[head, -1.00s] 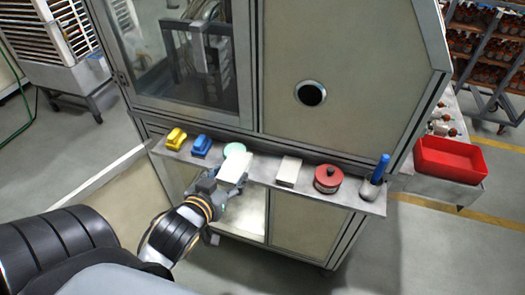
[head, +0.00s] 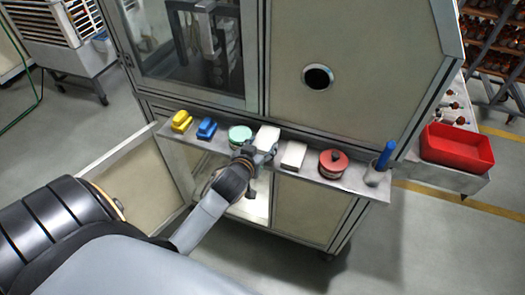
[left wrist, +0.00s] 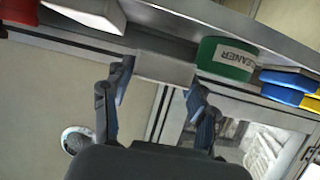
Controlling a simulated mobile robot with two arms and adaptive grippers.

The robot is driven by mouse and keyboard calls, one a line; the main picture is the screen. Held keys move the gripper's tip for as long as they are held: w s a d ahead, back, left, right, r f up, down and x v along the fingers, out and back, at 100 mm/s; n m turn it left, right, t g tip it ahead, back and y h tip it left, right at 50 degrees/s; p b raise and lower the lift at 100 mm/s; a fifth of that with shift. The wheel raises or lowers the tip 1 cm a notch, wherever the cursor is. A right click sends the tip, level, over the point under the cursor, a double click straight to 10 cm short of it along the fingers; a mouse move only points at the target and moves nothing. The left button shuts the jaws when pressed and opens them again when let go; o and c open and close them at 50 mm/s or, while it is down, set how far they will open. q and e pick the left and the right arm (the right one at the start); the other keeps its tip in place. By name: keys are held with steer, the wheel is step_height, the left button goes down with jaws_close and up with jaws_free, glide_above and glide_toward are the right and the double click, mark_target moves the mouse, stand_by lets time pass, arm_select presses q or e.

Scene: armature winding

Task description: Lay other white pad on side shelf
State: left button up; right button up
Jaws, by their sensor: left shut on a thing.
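A white pad (head: 267,137) is between the fingers of my left gripper (head: 258,154), over the side shelf (head: 222,140). In the left wrist view the pad (left wrist: 163,68) shows between the two fingers (left wrist: 160,88), which are shut on it. I cannot tell whether its underside touches the shelf. Another white pad (head: 293,154) lies on the shelf just to its right; its edge also shows in the left wrist view (left wrist: 92,12). My right gripper is not in view.
Left of the held pad, a green cleaner tin (head: 240,134), a blue object (head: 206,128) and a yellow object (head: 181,121) sit on the shelf. To the right are a red round tin (head: 333,163) and a blue-handled tool (head: 383,160). A red bin (head: 456,146) stands farther right.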

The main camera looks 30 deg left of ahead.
arm_select(q)
steer(key=shift+w+f, duration=0.2)
steer(key=shift+f, duration=0.05)
step_height(320, 180, down, 2)
steer(key=shift+w+f, duration=0.15)
steer(key=shift+f, duration=0.6)
steer(key=shift+f, duration=0.15)
steer(key=o, duration=0.9)
steer(key=shift+o, duration=0.2)
